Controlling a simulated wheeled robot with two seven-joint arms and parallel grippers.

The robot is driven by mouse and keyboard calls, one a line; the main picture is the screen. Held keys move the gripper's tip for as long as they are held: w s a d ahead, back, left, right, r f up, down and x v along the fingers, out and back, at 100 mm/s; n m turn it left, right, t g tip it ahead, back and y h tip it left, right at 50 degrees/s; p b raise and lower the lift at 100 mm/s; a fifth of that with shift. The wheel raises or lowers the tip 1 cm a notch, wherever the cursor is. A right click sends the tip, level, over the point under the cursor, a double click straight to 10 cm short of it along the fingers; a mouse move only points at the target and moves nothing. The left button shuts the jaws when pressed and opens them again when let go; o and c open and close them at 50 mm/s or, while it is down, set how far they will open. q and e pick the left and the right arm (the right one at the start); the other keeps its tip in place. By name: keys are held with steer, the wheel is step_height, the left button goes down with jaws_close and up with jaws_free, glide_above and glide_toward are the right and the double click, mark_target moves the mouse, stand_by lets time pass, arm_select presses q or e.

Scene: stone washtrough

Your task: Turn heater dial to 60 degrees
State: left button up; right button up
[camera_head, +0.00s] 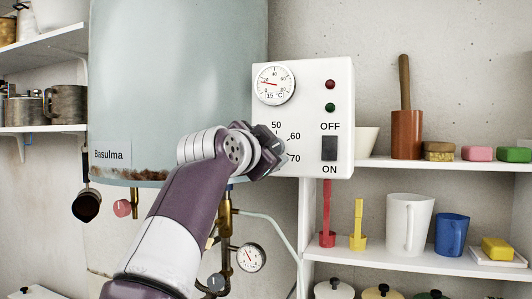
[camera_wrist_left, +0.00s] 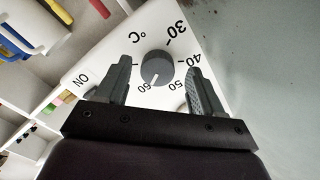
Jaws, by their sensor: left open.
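The heater's white control panel (camera_head: 342,100) is mounted in front of the blue-grey tank. Its dial is hidden behind my left gripper (camera_head: 268,150) in the head view; the labels 50, 60 and 70 show around the gripper. In the left wrist view the round dark grey dial (camera_wrist_left: 156,67) appears between the two open fingers of my left gripper (camera_wrist_left: 159,66), with gaps on both sides. Its small white mark points down and slightly left, roughly towards the label 60. I cannot tell how deep the fingers reach around it. My right gripper is in neither view.
The panel also has a temperature gauge (camera_head: 274,83), red (camera_head: 330,84) and green (camera_head: 330,107) lamps, and an OFF/ON switch (camera_head: 329,148) close beside my gripper. The tank (camera_head: 170,80) stands behind my arm. Shelves (camera_head: 440,165) with cups and soaps are at the right.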

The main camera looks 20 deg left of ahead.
arm_select(q)
steer(key=s+b, duration=0.3)
steer(key=s, duration=0.8)
steer(key=shift+s+d+b, duration=0.15)
steer(key=shift+s+b, duration=0.2)
steer(key=shift+w, duration=0.2)
